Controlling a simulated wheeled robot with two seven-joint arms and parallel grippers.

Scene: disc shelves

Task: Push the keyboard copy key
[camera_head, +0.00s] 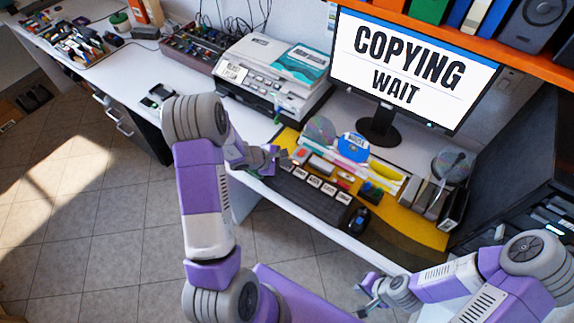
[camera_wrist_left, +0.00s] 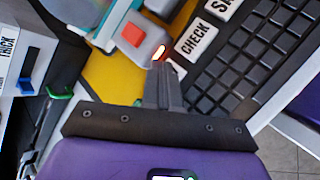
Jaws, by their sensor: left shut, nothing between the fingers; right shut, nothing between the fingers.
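The black keyboard (camera_head: 315,200) lies at the front edge of the white desk, with a row of large white labelled keys. In the left wrist view the keyboard (camera_wrist_left: 250,70) shows a white CHECK key (camera_wrist_left: 193,38) and part of another labelled key. I cannot read a copy label on any key. My left gripper (camera_head: 274,158) is shut and empty near the keyboard's left end. In the wrist view its fingertips (camera_wrist_left: 161,72) are just left of the CHECK key; contact cannot be told. My right gripper (camera_head: 366,290) is shut and empty, low and away from the desk. The monitor (camera_head: 410,72) reads COPYING WAIT.
A grey device with a red button (camera_wrist_left: 134,34) lies beside the left fingertips on a yellow mat (camera_head: 420,228). Discs, a mouse (camera_head: 358,220) and small items crowd the desk's right part. A printer (camera_head: 272,75) stands behind. A dark shelf is at right.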

